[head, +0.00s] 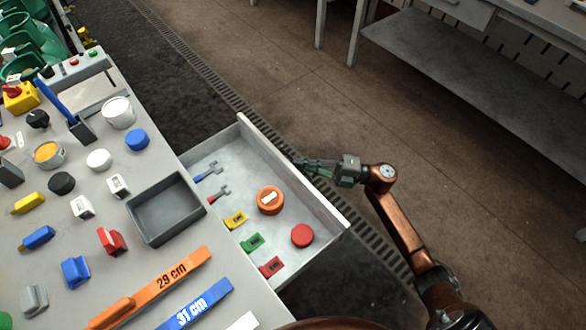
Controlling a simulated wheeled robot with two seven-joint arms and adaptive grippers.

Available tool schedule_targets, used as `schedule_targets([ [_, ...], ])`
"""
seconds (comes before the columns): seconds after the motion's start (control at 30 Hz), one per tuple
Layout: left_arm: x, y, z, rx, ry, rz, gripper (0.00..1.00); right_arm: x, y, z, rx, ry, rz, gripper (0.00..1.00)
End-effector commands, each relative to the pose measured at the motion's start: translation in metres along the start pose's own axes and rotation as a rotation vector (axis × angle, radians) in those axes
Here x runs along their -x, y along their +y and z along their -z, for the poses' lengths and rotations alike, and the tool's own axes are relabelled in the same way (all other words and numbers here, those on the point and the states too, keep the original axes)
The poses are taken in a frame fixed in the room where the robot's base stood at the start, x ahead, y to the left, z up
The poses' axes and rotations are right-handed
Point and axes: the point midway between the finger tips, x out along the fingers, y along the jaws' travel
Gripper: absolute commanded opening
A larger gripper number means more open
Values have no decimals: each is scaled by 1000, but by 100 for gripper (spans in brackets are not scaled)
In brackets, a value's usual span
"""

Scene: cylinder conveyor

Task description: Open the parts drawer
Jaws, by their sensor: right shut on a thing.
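The parts drawer (245,158) is pulled well out from the side of the grey workbench, and its inside shows. It holds an orange round piece (270,200), a red disc (302,235), small yellow, green and red labelled blocks, and two small wrench-like tools. My right gripper (302,164) is at the outer face of the drawer front, shut on the drawer handle. The handle itself is mostly hidden by the fingers and the front panel. My left gripper is out of view.
The workbench top (160,105) carries a grey tray (165,210), coloured blocks, cylinders and long orange (150,288) and blue (198,305) bars marked 29 cm and 31 cm. Open floor lies beyond the drawer. Another table (470,85) stands at upper right.

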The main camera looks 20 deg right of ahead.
Motion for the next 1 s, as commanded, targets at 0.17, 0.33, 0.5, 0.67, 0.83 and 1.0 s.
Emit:
schedule_targets([
  [0.17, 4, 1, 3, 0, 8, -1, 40, 3, -2, -1, -2, 1, 5, 0],
  [0.33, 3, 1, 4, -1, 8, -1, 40, 3, -2, -1, -2, 1, 5, 0],
  [0.5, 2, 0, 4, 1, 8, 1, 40, 2, -2, -1, -2, 1, 4, 14],
  [0.67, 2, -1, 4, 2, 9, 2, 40, 2, -1, -1, -1, 1, 3, 24],
  [0.83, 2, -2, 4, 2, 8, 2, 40, 2, 0, -2, 0, 0, 2, 24],
  [1.0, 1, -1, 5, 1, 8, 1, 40, 7, -1, -2, 0, -1, 3, 24],
])
